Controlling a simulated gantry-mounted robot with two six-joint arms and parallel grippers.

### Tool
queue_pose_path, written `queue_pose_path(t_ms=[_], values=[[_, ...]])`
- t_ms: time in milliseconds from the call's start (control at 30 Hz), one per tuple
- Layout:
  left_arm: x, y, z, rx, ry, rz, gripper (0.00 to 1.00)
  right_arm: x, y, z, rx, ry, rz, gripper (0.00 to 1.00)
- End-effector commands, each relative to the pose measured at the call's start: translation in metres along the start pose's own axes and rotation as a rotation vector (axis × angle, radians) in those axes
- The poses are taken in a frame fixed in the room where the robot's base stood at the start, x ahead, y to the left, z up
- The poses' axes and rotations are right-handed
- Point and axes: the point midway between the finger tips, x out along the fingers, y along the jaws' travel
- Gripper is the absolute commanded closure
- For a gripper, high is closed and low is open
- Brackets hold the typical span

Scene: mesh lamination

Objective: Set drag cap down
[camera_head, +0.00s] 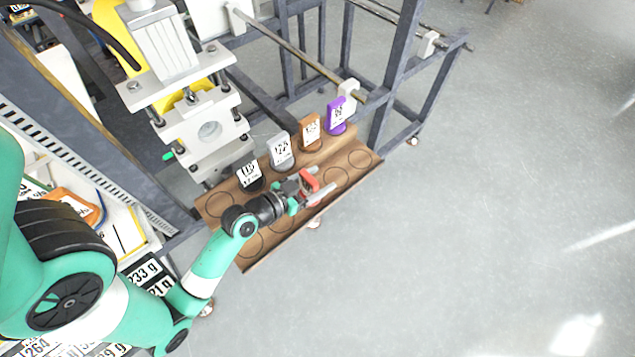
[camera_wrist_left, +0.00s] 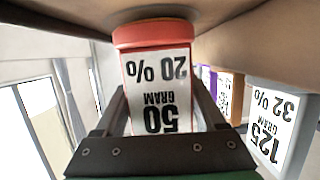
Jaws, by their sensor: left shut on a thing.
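My left gripper (camera_head: 314,190) is over the front part of the brown wooden board (camera_head: 245,262), shut on a red drag cap (camera_head: 309,180). In the left wrist view the red drag cap (camera_wrist_left: 152,33) appears upside down between the two fingers (camera_wrist_left: 160,98), with a white label reading 20% and 50 GRAM. Its round red base is close to the board's surface (camera_wrist_left: 235,14); I cannot tell whether it touches. My right gripper is not in view.
A row of drag caps stands along the board's back: black (camera_head: 249,174), grey (camera_head: 281,150), orange-brown (camera_head: 311,131) and purple (camera_head: 336,114). Empty marked circles (camera_head: 359,159) lie along the front. A press-like machine (camera_head: 205,125) stands behind left. Open floor lies right.

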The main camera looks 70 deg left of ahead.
Motion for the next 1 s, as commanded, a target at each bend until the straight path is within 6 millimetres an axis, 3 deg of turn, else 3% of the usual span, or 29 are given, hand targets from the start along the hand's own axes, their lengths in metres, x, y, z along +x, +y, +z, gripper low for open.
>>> queue_pose_path(t_ms=[367,400,500,833,1000], values=[[0.002,0.000,0.005,0.000,0.005,0.000,1.00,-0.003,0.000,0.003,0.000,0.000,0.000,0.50],[0.002,0.000,0.005,0.000,0.002,0.000,0.21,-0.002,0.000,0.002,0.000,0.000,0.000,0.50],[0.001,0.000,0.005,0.000,0.001,0.000,0.03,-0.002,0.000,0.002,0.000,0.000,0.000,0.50],[-0.002,0.000,0.002,-0.001,0.001,-0.001,0.00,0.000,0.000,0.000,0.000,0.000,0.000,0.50],[-0.030,-0.001,0.003,-0.002,0.000,-0.004,0.00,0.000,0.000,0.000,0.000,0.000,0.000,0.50]])
